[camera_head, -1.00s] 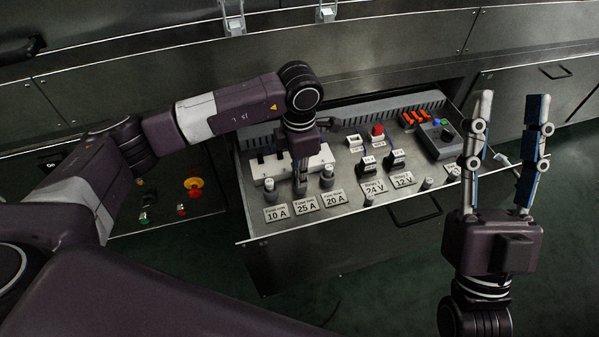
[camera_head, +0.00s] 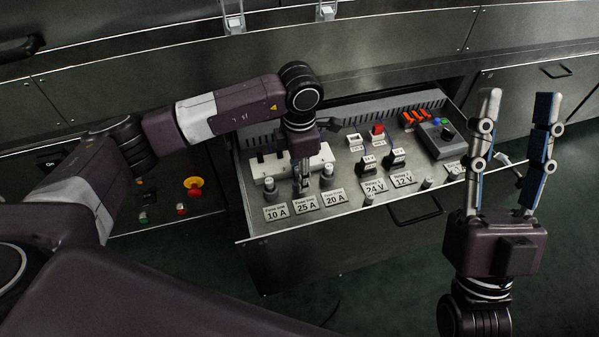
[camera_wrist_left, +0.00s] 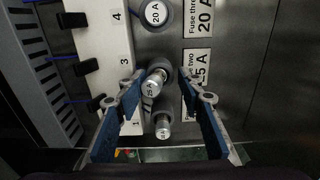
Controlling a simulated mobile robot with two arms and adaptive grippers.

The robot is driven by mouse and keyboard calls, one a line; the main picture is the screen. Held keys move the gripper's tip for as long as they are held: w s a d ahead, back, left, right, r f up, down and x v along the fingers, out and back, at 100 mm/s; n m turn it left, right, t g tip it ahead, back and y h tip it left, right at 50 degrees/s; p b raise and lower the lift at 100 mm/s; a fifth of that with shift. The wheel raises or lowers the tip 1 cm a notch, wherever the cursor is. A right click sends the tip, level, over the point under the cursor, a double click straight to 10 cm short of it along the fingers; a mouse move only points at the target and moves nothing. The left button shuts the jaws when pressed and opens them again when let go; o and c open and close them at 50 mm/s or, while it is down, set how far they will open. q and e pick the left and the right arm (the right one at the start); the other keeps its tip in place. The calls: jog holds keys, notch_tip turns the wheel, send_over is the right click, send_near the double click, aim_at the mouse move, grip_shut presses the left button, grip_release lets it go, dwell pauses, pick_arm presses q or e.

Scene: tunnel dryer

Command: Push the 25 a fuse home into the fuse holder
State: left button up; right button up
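The 25 A fuse, a silver-capped cylinder (camera_wrist_left: 153,86), stands tilted in the left wrist view beside its 25 A label (camera_wrist_left: 200,76). My left gripper (camera_wrist_left: 160,78) is open, with one finger on each side of the fuse and gaps visible between. In the head view my left gripper (camera_head: 303,183) points down over the drawer panel and largely hides this fuse and its holder. How deep the fuse sits cannot be told. My right gripper (camera_head: 521,100) is open and empty, raised in front of the drawer's right end.
The 10 A fuse (camera_head: 269,186) and 20 A fuse (camera_head: 327,173) stand close on either side. A white terminal block (camera_head: 320,158) lies behind them.

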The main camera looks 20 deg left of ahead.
pick_arm(q)
notch_tip(320, 180, up, 12)
dwell(0.5)
jog(key=shift+c, duration=0.4)
